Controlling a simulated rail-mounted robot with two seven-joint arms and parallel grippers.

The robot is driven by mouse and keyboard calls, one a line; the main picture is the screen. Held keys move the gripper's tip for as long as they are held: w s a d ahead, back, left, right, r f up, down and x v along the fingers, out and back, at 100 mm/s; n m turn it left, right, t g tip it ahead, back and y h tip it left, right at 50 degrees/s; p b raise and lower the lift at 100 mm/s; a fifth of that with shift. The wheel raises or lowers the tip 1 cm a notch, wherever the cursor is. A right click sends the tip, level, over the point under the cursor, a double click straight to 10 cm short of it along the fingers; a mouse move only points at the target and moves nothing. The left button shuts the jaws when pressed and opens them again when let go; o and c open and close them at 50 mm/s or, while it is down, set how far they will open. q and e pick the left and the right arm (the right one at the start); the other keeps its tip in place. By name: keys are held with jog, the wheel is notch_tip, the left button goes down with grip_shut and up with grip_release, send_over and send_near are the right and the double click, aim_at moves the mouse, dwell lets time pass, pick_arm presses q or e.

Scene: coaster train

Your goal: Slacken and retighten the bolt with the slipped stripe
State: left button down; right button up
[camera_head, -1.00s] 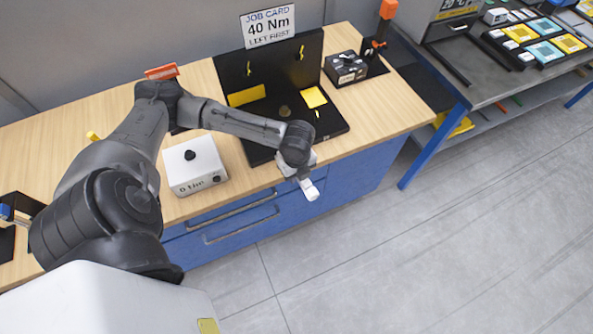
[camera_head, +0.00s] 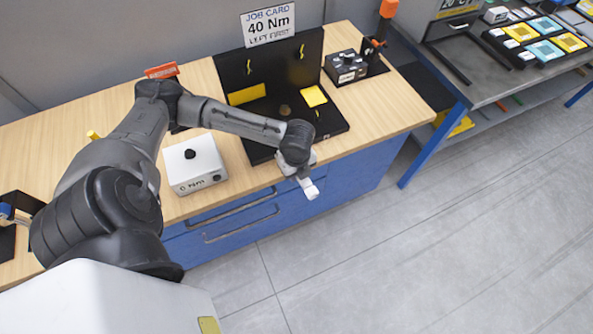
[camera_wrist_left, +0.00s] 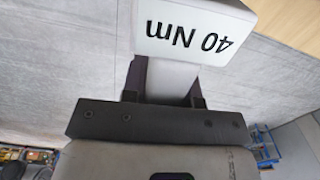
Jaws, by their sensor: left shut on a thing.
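My left gripper (camera_head: 306,180) reaches in from the left over the front edge of the workbench. It is shut on a white block-shaped piece (camera_head: 312,191). In the left wrist view this piece reads "40 Nm" upside down (camera_wrist_left: 190,38), held between the dark fingers (camera_wrist_left: 164,82). A black upright panel (camera_head: 272,65) at the back carries a left yellow stripe (camera_head: 249,67) and a right yellow stripe (camera_head: 302,52). They are too small to tell which has slipped, and the bolts are not clear. A job card (camera_head: 269,25) above reads "40 Nm", with a blurred line below. My right gripper is out of view.
A white box with a black knob (camera_head: 208,160) stands on the bench left of the black base (camera_head: 335,126). A dark grey device (camera_head: 345,68) and an orange-topped post (camera_head: 388,9) stand to the right. A blue-legged table (camera_head: 440,142) stands further right. Open floor lies in front.

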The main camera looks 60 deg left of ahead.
pick_arm(q)
jog(key=shift+f, duration=0.5)
dwell(0.7)
jog(key=shift+f, duration=0.25)
jog(key=shift+s+m+p, duration=0.4)
jog(key=shift+s+p, duration=0.1)
jog(key=shift+s, duration=0.1)
dwell(0.4)
jog(key=shift+s, duration=0.1)
dwell(0.6)
jog(key=shift+s+a+m+p, duration=0.1)
jog(key=shift+s+m+p, duration=0.2)
jog(key=shift+s+p, duration=0.2)
dwell(0.4)
jog(key=shift+s+m+p, duration=0.4)
jog(key=shift+s+p, duration=0.15)
jog(key=shift+s+a, duration=0.1)
jog(key=shift+s, duration=0.1)
dwell(0.7)
jog(key=shift+s+a+m+p, duration=0.1)
jog(key=shift+s+m+p, duration=0.4)
jog(key=shift+p, duration=0.1)
